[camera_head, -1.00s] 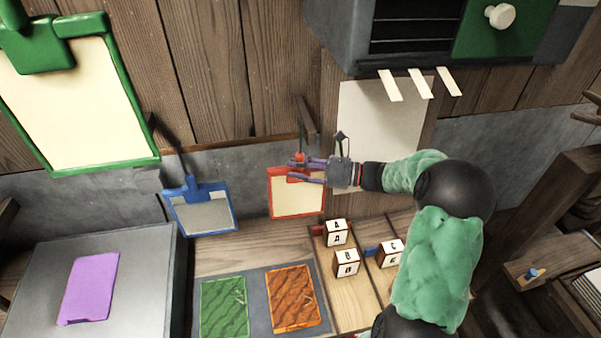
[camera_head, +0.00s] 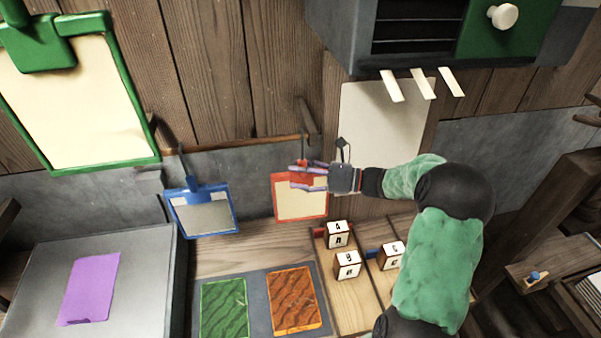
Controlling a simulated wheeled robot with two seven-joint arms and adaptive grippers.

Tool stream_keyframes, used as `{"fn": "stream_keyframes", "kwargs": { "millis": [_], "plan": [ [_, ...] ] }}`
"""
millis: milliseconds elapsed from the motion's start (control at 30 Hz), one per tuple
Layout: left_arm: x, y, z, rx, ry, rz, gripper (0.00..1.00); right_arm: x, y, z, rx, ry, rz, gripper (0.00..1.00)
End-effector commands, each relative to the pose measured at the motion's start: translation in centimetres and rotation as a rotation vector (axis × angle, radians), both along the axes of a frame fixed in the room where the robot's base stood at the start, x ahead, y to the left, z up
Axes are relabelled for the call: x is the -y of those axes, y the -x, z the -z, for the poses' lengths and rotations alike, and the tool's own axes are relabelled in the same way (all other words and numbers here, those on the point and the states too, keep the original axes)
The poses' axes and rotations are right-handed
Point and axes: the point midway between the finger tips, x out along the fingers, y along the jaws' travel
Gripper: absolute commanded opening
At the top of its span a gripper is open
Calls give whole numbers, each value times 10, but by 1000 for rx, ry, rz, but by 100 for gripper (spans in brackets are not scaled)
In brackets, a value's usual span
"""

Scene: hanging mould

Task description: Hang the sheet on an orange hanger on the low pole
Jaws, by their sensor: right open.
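An orange-red hanger (camera_head: 278,197) holds a cream sheet (camera_head: 300,205) and hangs upright in the middle, in front of the grey wall. My right gripper (camera_head: 299,176) is at the hanger's top clip, coming from the right. Its purple fingers are open and spread around the clip; whether they touch it is hard to tell. A low wooden pole (camera_head: 250,144) runs along the wall behind, with a dark peg (camera_head: 308,117) above the hanger. Whether the hanger rests on it is unclear. My left gripper is not in view.
A blue hanger (camera_head: 175,215) hangs left, and a large green-framed sheet (camera_head: 150,150) is at upper left. Below are green (camera_head: 224,308) and orange (camera_head: 293,300) patterned plates and lettered blocks (camera_head: 346,265). A dark cabinet (camera_head: 340,40) overhangs at upper right.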

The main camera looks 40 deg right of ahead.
Motion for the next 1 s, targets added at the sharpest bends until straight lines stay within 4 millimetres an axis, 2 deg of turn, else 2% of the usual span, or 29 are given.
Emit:
{"fn": "stream_keyframes", "kwargs": {
  "millis": [233, 700, 1000],
  "plan": [
    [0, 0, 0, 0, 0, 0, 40, 9, 9, 1, -1, 0, 4, 58],
    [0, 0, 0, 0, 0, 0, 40, 62, 76, 0, -1, 1, 3, 58],
    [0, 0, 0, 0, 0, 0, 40, 75, 93, 0, -1, -1, 0, 58]
  ]
}}
